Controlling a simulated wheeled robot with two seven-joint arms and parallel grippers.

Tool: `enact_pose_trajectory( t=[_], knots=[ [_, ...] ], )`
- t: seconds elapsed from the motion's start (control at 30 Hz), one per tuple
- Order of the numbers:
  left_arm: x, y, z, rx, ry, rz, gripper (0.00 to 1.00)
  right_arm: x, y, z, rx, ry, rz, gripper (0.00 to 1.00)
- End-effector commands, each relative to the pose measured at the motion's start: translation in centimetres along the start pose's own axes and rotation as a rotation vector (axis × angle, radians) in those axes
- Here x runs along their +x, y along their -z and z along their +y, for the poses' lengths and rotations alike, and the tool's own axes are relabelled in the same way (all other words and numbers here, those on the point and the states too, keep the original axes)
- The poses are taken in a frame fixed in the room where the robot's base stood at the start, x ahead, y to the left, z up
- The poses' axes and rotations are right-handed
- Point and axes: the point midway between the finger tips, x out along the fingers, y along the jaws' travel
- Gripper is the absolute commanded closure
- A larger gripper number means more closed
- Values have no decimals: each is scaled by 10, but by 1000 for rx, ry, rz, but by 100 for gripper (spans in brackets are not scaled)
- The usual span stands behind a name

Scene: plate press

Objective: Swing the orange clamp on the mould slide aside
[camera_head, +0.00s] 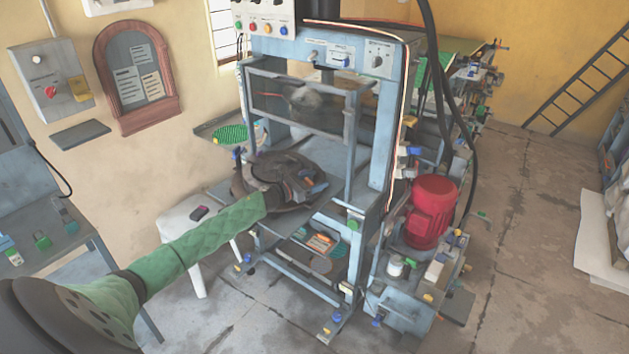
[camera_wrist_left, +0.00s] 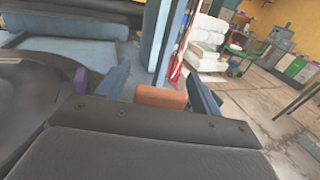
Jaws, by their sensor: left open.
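The orange clamp (camera_wrist_left: 160,97) shows in the left wrist view as a short orange-brown block between the two blue-grey fingers of my left gripper (camera_wrist_left: 161,85). The fingers stand apart, with gaps visible on both sides of the block. In the head view my left gripper (camera_head: 302,187) is over the dark round mould slide (camera_head: 262,168) at the front of the press, with a small orange patch of the clamp (camera_head: 308,182) beside it. The gripper and wrist hide part of the slide. My right gripper is not in view.
The blue press frame (camera_head: 375,130) rises just behind and to the right of the gripper. A red motor (camera_head: 432,212) stands to the right. A white stool (camera_head: 200,232) stands below my green-sleeved arm. A purple piece (camera_wrist_left: 81,80) sits left of the fingers. Open floor lies right.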

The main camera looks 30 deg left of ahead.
Motion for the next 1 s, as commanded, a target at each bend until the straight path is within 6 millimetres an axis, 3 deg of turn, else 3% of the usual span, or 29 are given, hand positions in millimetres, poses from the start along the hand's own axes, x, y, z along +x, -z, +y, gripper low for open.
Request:
enact_pose_trajectory(
  t=[0.07,0.2,0.3,0.67,1.0],
  knots=[
    [0,0,0,0,0,0,36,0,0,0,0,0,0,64],
    [0,0,0,0,0,0,64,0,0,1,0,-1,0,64],
    [0,0,0,0,0,0,79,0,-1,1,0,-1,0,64],
    [0,1,0,-1,-59,-1,79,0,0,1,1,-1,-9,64],
    [-1,0,6,-1,-308,-2,79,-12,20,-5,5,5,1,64]
  ],
)
